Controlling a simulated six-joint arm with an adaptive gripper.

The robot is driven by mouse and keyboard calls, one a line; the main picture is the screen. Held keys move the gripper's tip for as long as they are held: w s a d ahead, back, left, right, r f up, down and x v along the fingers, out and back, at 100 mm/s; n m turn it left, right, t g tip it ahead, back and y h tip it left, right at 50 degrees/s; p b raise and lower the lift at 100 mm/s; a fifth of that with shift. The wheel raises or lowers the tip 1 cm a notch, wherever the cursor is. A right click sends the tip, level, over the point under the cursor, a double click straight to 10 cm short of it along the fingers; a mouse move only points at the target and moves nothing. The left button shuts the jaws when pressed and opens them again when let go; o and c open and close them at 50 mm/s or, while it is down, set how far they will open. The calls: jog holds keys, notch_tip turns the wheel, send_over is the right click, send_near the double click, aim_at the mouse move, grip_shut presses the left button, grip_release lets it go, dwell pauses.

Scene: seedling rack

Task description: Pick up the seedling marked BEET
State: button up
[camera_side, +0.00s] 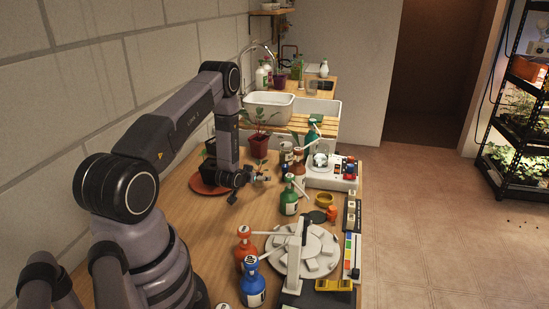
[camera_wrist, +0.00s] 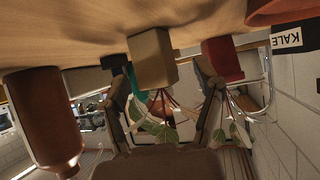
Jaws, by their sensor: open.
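No BEET marking can be read in either view. In the wrist view, which is upside down, a tan square pot (camera_wrist: 152,58) stands on the table with thin reddish stems and green leaves. A red pot (camera_wrist: 222,60) is to its right, and stems also show near it. My gripper (camera_wrist: 160,88) is open, its two fingers reaching toward the tan pot, one on either side of the stems; contact cannot be told. In the side view my gripper (camera_side: 249,188) is low over the table, in front of a red pot with a leafy plant (camera_side: 258,147).
A KALE label (camera_wrist: 286,40) shows at the wrist view's right, and a brown bottle (camera_wrist: 44,118) at its left. In the side view a terracotta saucer (camera_side: 207,187) lies left of my gripper. Green bottle (camera_side: 289,202) and turntable (camera_side: 318,255) crowd the right; bare wood (camera_side: 205,225) lies nearer.

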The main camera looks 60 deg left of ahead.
jog(key=shift+w+a+f, duration=0.1)
jog(key=shift+w, duration=0.05)
jog(key=c, duration=1.1)
